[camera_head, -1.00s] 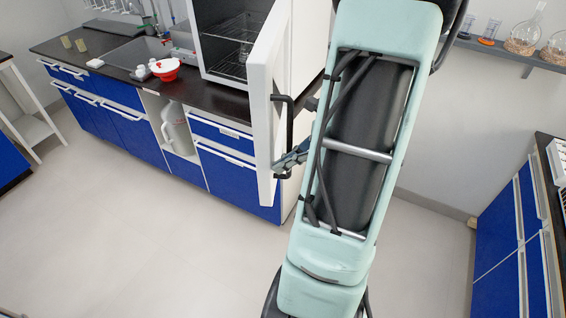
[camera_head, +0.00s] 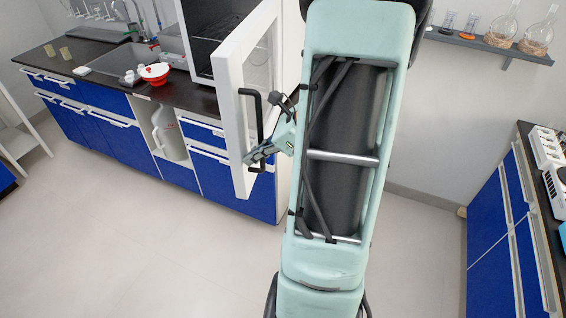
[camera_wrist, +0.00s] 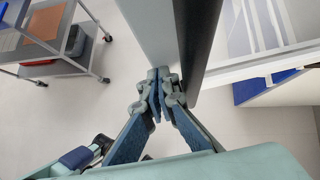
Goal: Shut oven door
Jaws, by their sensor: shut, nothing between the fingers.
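The oven (camera_head: 196,40) stands on the dark counter, its opening partly visible. Its white door (camera_head: 228,100) stands open, swung out toward me, with a glass window and a black bar handle (camera_head: 262,115) on the face toward my arm. My gripper (camera_head: 250,158) is beside the lower end of the handle, at the door's face. Whether the tips touch the door I cannot tell.
A white jug (camera_head: 168,135) stands in an open bay. Another counter (camera_head: 530,170) is at the right. The floor (camera_head: 120,240) is clear.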

